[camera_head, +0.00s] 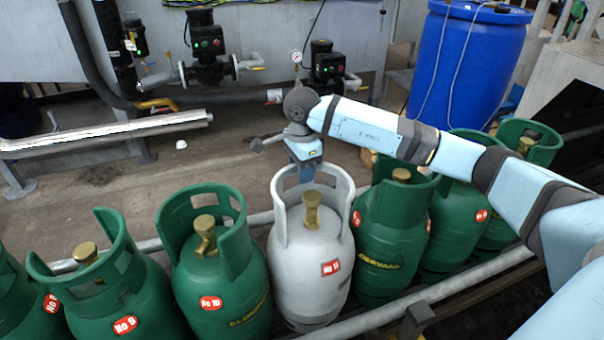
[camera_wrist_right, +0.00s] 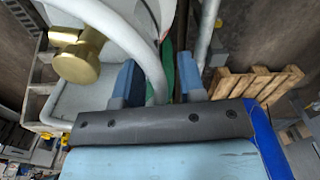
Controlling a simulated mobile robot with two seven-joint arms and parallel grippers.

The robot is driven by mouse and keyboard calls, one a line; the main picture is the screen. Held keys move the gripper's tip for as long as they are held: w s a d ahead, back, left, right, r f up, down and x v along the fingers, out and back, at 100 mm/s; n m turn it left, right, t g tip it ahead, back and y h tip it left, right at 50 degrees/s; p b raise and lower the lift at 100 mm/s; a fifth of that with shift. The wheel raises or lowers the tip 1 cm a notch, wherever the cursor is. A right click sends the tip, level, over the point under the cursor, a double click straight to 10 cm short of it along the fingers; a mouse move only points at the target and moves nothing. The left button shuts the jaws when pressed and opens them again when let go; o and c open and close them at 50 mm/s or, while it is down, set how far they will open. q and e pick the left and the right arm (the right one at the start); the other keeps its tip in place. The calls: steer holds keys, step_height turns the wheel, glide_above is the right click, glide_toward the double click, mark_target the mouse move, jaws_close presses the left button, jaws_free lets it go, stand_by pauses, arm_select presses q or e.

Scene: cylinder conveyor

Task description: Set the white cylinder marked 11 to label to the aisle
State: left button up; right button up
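The white cylinder (camera_head: 310,265) stands upright in a row of green cylinders, with a red label (camera_head: 330,267) facing my camera and a brass valve inside its open collar. The label's number is too small to read surely. My right gripper (camera_head: 306,172) is at the far top rim of the white collar. In the right wrist view my right gripper (camera_wrist_right: 160,88) has its two blue fingers apart. The white collar rail (camera_wrist_right: 152,60) passes between them, with a gap on the right side. The brass valve (camera_wrist_right: 78,55) shows at left. My left gripper is out of view.
Green cylinders stand close on both sides, one marked 10 (camera_head: 222,275) at left and another (camera_head: 392,235) at right. A metal rail (camera_head: 430,292) runs along the front. A blue barrel (camera_head: 468,65) and pumps (camera_head: 207,45) stand behind. Open floor lies behind the row.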

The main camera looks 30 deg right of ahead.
steer(key=shift+f, duration=0.25)
jaws_close()
steer(key=shift+d+r, duration=0.1)
steer(key=shift+d, duration=0.05)
